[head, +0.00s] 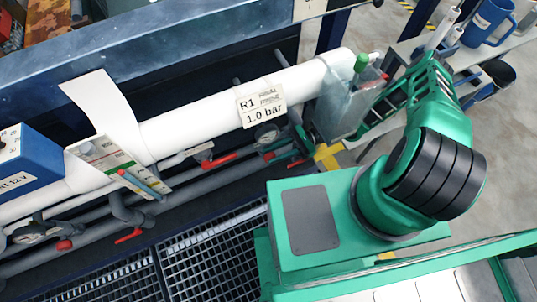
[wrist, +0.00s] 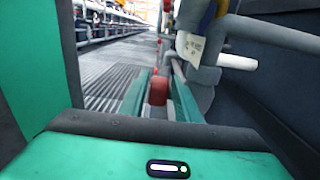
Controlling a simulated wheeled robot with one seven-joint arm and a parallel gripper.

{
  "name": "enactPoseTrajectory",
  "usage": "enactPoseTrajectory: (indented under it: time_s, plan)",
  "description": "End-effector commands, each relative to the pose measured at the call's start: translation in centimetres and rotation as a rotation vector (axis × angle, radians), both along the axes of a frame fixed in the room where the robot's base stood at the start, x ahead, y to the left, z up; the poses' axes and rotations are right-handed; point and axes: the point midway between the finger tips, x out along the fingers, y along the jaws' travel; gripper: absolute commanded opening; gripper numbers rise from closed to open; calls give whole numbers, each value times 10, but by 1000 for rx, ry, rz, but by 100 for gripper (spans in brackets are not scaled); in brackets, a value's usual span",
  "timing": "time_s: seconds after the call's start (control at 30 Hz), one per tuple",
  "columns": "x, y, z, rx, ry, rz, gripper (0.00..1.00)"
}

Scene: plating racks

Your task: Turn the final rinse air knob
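In the wrist view the two teal fingers of my gripper (wrist: 159,88) stand apart, pointing away from the camera. A red knob or handle (wrist: 158,91) shows between them, above a short grey part. I cannot tell whether the fingers touch it, or whether it is the final rinse air knob. A label on this pipe (head: 261,102) reads R1, 1.0 bar.
Red valve handles (head: 218,160) sit on the grey pipes below the white pipe. A gauge (head: 267,135) is near the clear box. A blue unit (head: 25,158) stands at the left. A bench with a blue mug (head: 487,20) is at the upper right. Dark grating (head: 215,255) lies below the pipes.

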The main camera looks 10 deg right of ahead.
Motion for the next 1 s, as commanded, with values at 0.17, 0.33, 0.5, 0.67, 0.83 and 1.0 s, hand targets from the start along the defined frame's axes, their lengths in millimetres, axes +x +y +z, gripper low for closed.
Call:
enactPoseTrajectory:
  time_s: [0.17, 0.33, 0.5, 0.67, 0.83, 1.0]
  plan:
    - [-4, 14, 0, 1, 1, 1, 30]
    - [-5, 17, 0, 0, 1, 0, 30]
    - [-5, 17, 0, 0, 1, 0, 30]
    - [-5, 17, 0, 0, 1, 0, 0]
    - [-5, 17, 0, 15, 5, -2, 0]
    - [-4, 16, -1, 76, 25, -4, 0]
